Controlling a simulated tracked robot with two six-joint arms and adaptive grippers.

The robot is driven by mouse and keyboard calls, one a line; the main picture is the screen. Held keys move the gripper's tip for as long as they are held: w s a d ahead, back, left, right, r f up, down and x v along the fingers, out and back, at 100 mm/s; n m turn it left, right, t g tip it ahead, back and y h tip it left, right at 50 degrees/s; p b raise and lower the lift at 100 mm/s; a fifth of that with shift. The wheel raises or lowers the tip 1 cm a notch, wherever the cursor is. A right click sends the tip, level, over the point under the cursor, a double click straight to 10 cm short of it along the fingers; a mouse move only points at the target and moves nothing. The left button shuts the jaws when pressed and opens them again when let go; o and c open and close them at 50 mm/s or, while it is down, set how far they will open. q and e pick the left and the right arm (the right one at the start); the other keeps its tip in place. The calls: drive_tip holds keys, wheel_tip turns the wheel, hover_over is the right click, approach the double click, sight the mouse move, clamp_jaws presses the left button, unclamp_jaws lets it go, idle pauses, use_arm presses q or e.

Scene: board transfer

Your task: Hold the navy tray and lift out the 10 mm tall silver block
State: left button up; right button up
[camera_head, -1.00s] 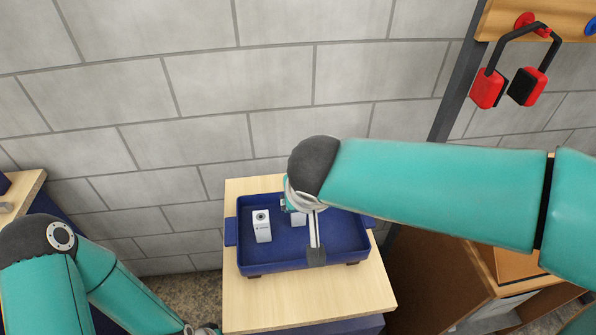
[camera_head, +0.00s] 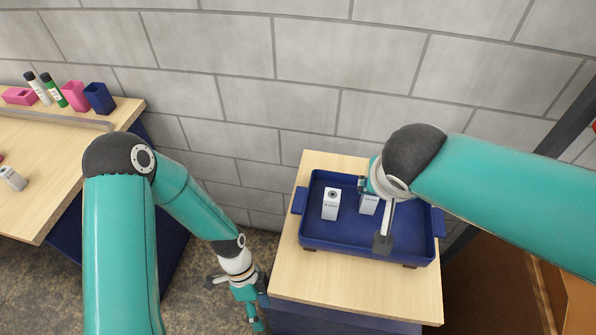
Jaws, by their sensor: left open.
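The navy tray (camera_head: 312,232) sits on a small wooden-topped stand, handles at its left and right ends. Two small silver-white blocks with dark markings stand in it: a left block (camera_head: 331,204) with a dark round mark on top, and a right block (camera_head: 368,205) partly hidden by my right gripper. I cannot tell which is 10 mm tall. My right gripper (camera_head: 373,213) hangs over the tray, by the right block; its grip is unclear. My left gripper (camera_head: 237,303) is open and empty, low beside the stand's left edge, apart from the tray.
A wooden table (camera_head: 60,190) at the left holds a navy cup (camera_head: 99,98), pink containers (camera_head: 76,96), bottles and a small white block (camera_head: 12,179). A grey block wall stands behind. A brown cabinet (camera_head: 500,270) is at the right.

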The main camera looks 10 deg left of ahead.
use_arm(q)
drive_tip(key=w+a+r+m+y, duration=0.2)
drive_tip(key=w+r+m, duration=0.5)
drive_tip(key=m, duration=0.2)
wheel_tip(320, 180, up, 31)
drive_tip(key=m+t+y, duration=0.2)
drive_tip(key=m+t, duration=0.4)
drive_tip(key=m, duration=0.4)
hover_over(300, 199)
drive_tip(key=s, duration=0.2)
drive_tip(key=f, duration=0.5)
drive_tip(key=w+f, duration=0.1)
drive_tip(key=f, duration=0.4)
drive_tip(key=w+f, duration=0.1)
drive_tip(key=f, duration=0.5)
drive_tip(key=shift+f, duration=0.1)
drive_tip(key=shift+c, duration=0.3)
clamp_jaws()
use_arm(e)
drive_tip(key=shift+o, duration=0.3)
